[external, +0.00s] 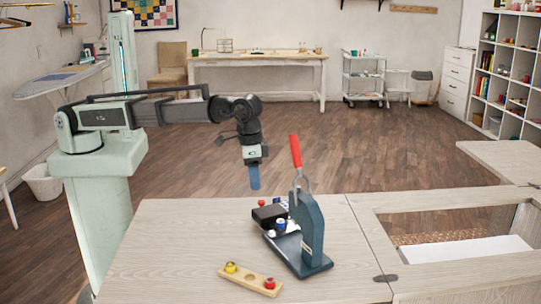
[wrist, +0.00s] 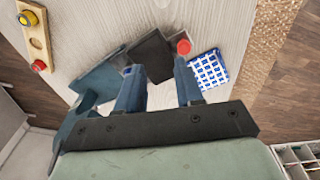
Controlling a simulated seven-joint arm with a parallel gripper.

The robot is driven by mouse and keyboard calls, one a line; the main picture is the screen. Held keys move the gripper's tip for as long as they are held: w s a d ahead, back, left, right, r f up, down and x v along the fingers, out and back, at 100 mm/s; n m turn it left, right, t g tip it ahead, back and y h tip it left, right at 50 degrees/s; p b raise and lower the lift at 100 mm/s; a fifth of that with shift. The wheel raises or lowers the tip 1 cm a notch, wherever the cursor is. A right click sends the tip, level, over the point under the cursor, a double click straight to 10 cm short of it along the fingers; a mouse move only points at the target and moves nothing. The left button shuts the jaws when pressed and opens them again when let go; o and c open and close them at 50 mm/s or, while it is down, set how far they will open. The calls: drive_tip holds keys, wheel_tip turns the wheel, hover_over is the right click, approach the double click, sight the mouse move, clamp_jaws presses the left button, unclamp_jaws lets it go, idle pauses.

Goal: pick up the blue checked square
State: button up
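The blue checked square (wrist: 208,69), with a blue and white pattern, lies flat on the table in the wrist view, just right of my right-hand finger. In the external view it is mostly hidden behind the black block and the press; only a little blue and white shows there. My gripper (wrist: 157,68) is open, its two blue fingers apart with nothing held between them. In the external view my gripper (external: 254,184) points down above the table's far edge, behind the black block.
A blue press (external: 307,230) with a red handle stands upright beside the black block (external: 268,215). A red-topped piece (wrist: 183,47) lies close to the square. A wooden strip (external: 250,279) with coloured knobs is nearer the front. The table's left side is clear; an opening (external: 455,245) is at right.

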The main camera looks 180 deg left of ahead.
drive_tip(key=s+a+r+n+h, duration=0.15)
drive_tip(key=s+a+n, duration=0.35)
drive_tip(key=s, duration=0.5)
drive_tip(key=shift+y, duration=0.25)
drive_tip(key=f, duration=0.2)
drive_tip(key=a+f, duration=0.1)
drive_tip(key=f, duration=0.4)
drive_tip(key=shift+s+a+f, duration=0.1)
drive_tip(key=shift+a+f, duration=0.15)
drive_tip(key=shift+f, duration=0.05)
drive_tip(key=shift+s+f, duration=0.15)
drive_tip(key=shift+f, duration=1.2)
drive_tip(key=shift+s+f, duration=0.15)
drive_tip(key=shift+f, duration=1.15)
drive_tip(key=shift+c, duration=0.2)
clamp_jaws()
